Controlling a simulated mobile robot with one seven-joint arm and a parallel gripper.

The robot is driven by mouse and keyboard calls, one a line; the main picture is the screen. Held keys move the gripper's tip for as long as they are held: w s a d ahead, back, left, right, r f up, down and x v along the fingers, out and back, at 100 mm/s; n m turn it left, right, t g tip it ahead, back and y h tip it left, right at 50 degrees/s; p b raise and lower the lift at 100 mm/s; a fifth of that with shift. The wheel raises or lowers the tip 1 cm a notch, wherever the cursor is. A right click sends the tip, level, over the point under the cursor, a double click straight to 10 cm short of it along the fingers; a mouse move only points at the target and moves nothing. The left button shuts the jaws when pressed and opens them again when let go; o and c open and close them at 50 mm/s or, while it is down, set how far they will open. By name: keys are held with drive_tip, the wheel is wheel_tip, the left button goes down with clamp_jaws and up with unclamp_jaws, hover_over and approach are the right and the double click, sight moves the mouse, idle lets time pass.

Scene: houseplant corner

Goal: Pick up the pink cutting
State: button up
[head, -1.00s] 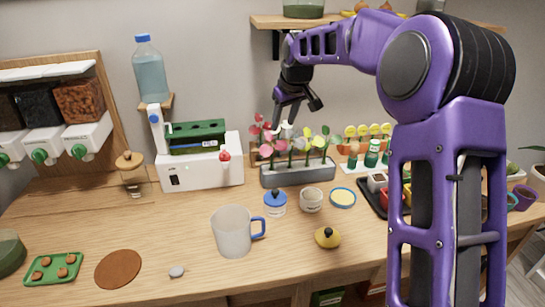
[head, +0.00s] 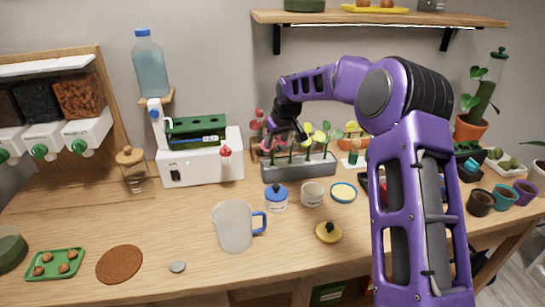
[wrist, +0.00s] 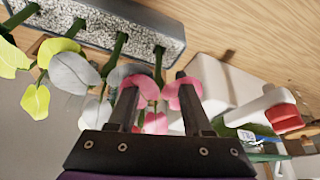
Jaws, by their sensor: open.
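The pink cutting (wrist: 147,86) has round pink leaves and a green stem rising from the left end of the grey planter (head: 300,172). In the wrist view the planter (wrist: 178,22) lies at the top, filled with pale gravel. My gripper (wrist: 157,84) is open, with the pink leaves between and around its two fingers. One finger overlaps a leaf at the right, and another leaf shows lower between the fingers. In the head view my gripper (head: 285,132) is low over the planter's left part and partly hides the cutting.
White-grey (wrist: 75,72) and yellow-green (wrist: 36,101) cuttings stand close beside my left finger. A white machine with a red knob (head: 225,151) stands left of the planter. A blue-lidded jar (head: 276,198), a small cup (head: 312,194) and a measuring jug (head: 233,228) stand in front.

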sight(273, 151)
drive_tip(key=x, duration=0.4)
drive_tip(key=shift+w+f, duration=0.15)
drive_tip(key=shift+f, duration=0.15)
clamp_jaws()
